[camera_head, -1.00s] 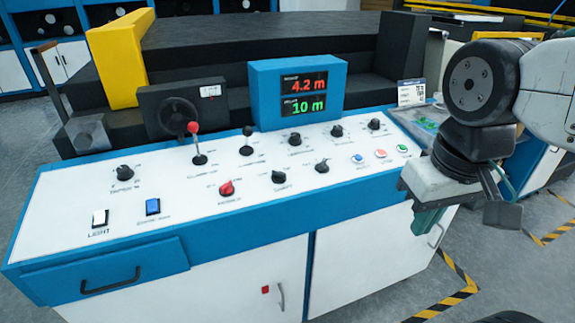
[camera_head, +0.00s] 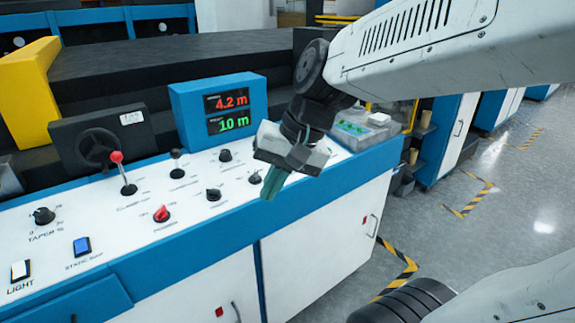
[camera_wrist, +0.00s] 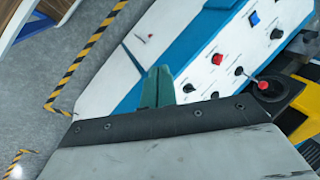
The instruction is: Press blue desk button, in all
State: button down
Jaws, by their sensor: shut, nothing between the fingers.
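The blue desk button (camera_head: 82,247) is a raised square rocker near the left end of the white control panel (camera_head: 130,245), right of the white light switch (camera_head: 20,270). It also shows in the wrist view (camera_wrist: 254,18), near the top right. My gripper (camera_head: 273,184), with teal fingers, is shut and empty. It hangs over the panel's right part, well right of the blue button and apart from it. In the wrist view the fingers (camera_wrist: 158,86) point up the picture. The small round buttons at the panel's right are hidden behind my gripper.
A red-knobbed lever (camera_head: 117,157), a black lever (camera_head: 177,154), a red knob (camera_head: 161,213) and several black knobs stand up from the panel. A blue display box (camera_head: 190,115) rises behind them. The floor at right is clear, with striped tape.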

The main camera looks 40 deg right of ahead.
jog(key=w+d+m+t+y, duration=0.1)
jog(key=w+d+m+t, duration=0.3)
jog(key=w, duration=0.4)
jog(key=w+d+m+t, duration=0.1)
jog(key=w+d+m, duration=0.45)
jog(key=w, duration=0.25)
jog(key=w+d+f+m+t+h, duration=0.1)
jog(key=w+d+m, duration=0.2)
jog(key=d, duration=0.3)
jog(key=w+d+f+m+t+h, duration=0.1)
jog(key=w+d+f+m+t, duration=0.1)
jog(key=d+m, duration=0.4)
jog(key=shift+w+d+f+h, duration=0.3)
jog(key=shift+w+d, duration=0.2)
jog(key=shift+w, duration=0.4)
jog(key=shift+w+a+f, duration=0.1)
jog(key=shift+w+f, duration=0.15)
jog(key=shift+f, duration=1.2)
jog(key=shift+w+d+f, duration=0.1)
jog(key=shift+w+f, duration=0.15)
jog(key=shift+f, duration=1.15)
jog(key=shift+w+a+f, duration=0.1)
jog(key=shift+w+f, duration=0.15)
jog(key=shift+f, duration=1.2)
jog(key=shift+f, duration=0.4)
